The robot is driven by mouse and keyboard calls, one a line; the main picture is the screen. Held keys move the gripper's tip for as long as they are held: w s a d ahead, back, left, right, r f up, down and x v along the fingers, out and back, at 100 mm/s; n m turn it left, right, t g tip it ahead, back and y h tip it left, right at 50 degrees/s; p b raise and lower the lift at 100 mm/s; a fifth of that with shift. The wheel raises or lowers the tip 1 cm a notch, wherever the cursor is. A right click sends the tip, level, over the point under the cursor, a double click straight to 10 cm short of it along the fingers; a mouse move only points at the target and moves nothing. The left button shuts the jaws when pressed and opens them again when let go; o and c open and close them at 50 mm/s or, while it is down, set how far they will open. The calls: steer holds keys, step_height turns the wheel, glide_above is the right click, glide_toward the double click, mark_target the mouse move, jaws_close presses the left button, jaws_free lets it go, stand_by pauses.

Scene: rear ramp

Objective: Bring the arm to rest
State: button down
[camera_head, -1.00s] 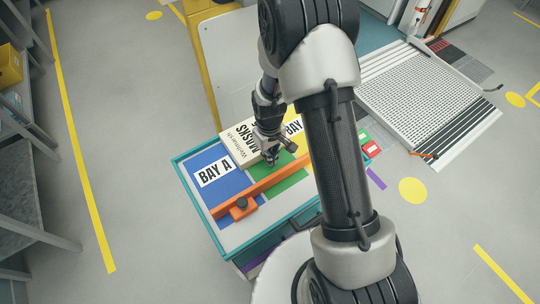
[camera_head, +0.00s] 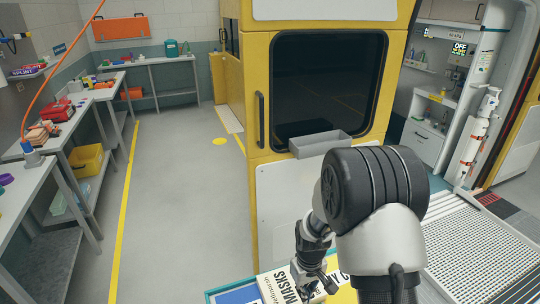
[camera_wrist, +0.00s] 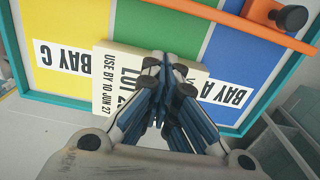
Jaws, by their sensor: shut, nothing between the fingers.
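My gripper (camera_head: 316,286) is low in the head view, in front of my arm, beside or over a cream box marked MASKS (camera_head: 283,285). In the wrist view its fingers (camera_wrist: 168,62) are closed together with nothing between them. The same box (camera_wrist: 112,88) lies beneath and beyond the fingers, which hide part of it; I cannot tell whether they touch it. The box rests on a teal-rimmed board (camera_head: 238,286) with coloured bays. The labels BAY C (camera_wrist: 62,57) and BAY A (camera_wrist: 235,92) show in the wrist view.
An orange bar (camera_wrist: 235,20) with a dark knob (camera_wrist: 291,17) crosses the board. A yellow vehicle body with a dark window (camera_head: 325,85) stands ahead. Benches (camera_head: 75,115) line the left, a perforated ramp (camera_head: 480,255) lies right. The floor aisle (camera_head: 185,190) is clear.

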steer(key=s+r+m+t+b, duration=0.1)
steer(key=s+r, duration=0.2)
steer(key=r, duration=0.6)
steer(key=s+r+m+t+b, duration=0.1)
steer(key=s+r, duration=0.2)
steer(key=r, duration=0.6)
steer(key=s+r+m+t+b, duration=0.1)
steer(key=s+r, duration=0.3)
steer(key=s, duration=0.4)
steer(key=s+d+r+t+b, duration=0.1)
steer(key=s+r, duration=0.2)
steer(key=s, duration=0.6)
steer(key=shift+d+r+m+t+b, duration=0.25)
steer(key=shift+r+m+t+b, duration=0.05)
steer(key=shift+r+m, duration=0.1)
steer(key=c, duration=2.4)
jaws_free()
